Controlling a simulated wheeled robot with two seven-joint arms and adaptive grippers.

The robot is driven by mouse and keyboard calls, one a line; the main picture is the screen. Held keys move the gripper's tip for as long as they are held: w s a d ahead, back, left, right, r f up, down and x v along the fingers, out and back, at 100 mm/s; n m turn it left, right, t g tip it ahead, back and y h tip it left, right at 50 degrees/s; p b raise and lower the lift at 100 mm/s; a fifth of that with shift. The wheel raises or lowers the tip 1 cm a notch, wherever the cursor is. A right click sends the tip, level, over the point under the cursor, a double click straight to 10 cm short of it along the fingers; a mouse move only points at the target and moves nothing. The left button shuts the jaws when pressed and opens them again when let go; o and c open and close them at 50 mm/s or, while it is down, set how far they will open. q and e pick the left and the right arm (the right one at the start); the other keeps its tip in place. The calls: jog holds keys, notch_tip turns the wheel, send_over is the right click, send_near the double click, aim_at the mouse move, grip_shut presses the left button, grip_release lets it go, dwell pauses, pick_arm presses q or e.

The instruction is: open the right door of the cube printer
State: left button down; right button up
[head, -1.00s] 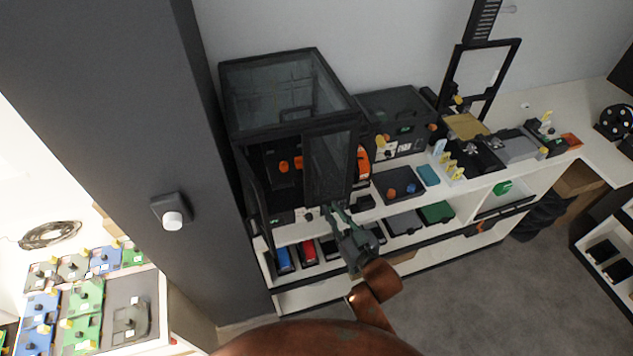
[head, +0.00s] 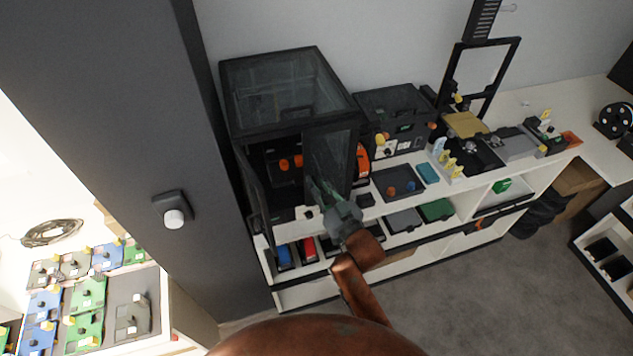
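The cube printer (head: 285,92) is a black-framed box with dark glass panels, standing on the left end of the white shelf unit. Its right door (head: 330,150), a dark glass panel, stands ajar, swung out from the front. Its left door (head: 252,190) also stands open, seen nearly edge-on. Orange parts (head: 291,163) show inside. My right gripper (head: 318,188) is at the lower left part of the right door, with its fingers overlapping the panel in the picture. Whether they touch it or are closed cannot be told. My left gripper is out of view.
A smaller black machine (head: 392,115) stands right of the printer, with an orange object (head: 362,162) between. Trays and small parts fill the shelf (head: 425,215). A dark grey pillar (head: 150,120) rises close on the left. The floor (head: 450,285) in front is clear.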

jog(key=shift+c, duration=0.4)
grip_shut()
jog(key=shift+d, duration=0.15)
